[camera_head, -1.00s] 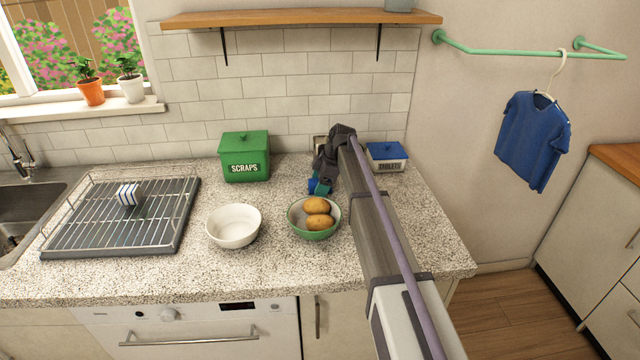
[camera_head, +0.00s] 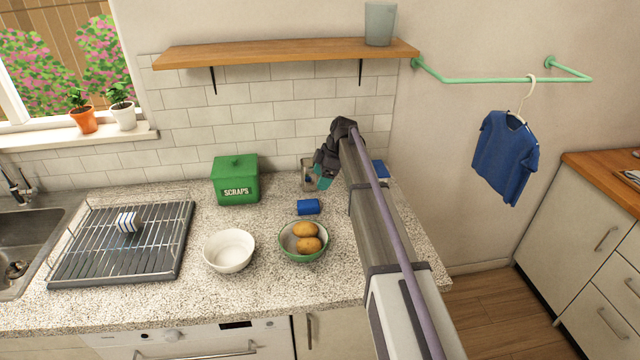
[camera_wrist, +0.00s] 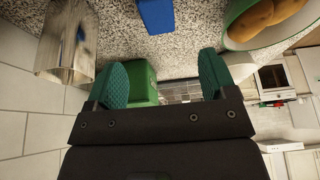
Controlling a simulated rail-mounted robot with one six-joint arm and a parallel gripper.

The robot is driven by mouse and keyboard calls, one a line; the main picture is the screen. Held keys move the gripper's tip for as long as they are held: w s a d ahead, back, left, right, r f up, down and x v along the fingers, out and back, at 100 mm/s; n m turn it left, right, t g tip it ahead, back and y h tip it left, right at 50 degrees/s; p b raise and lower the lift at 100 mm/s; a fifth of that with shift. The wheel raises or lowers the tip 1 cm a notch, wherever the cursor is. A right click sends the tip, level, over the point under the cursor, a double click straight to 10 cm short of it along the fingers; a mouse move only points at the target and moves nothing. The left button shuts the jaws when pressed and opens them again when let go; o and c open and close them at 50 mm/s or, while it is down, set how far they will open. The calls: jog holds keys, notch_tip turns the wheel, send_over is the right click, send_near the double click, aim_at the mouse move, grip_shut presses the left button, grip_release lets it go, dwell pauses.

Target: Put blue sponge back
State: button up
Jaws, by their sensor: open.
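The blue sponge (camera_head: 308,207) is a small solid blue block lying on the speckled counter, behind the bowl of potatoes. It also shows at the top of the wrist view (camera_wrist: 156,14). My gripper (camera_head: 322,178) is above the counter, behind and slightly right of the sponge and apart from it. In the wrist view its two teal fingers (camera_wrist: 160,85) are spread wide with nothing between them. A shiny metal container (camera_head: 307,175) stands at the back wall, partly hidden by my gripper; it also shows in the wrist view (camera_wrist: 66,50).
A green scraps box (camera_head: 236,182), a white bowl (camera_head: 229,252) and a green bowl with potatoes (camera_head: 304,256) stand close by. A blue-and-white striped block (camera_head: 128,222) sits on the drying rack (camera_head: 70,268). A blue-lidded tablets box (camera_head: 380,168) is mostly behind my arm.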

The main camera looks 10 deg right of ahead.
jog(key=s+a+m+h, duration=0.2)
jog(key=s+m, duration=0.6)
jog(key=s, duration=1)
jog(key=s+a+f+m+h, duration=0.1)
jog(key=s+m, duration=0.7)
jog(key=s, duration=1.1)
jog(key=shift+s+a+f+m+h, duration=0.3)
jog(key=shift+a+m+h, duration=0.1)
jog(key=shift+a+h, duration=0.3)
jog(key=shift+r, duration=0.1)
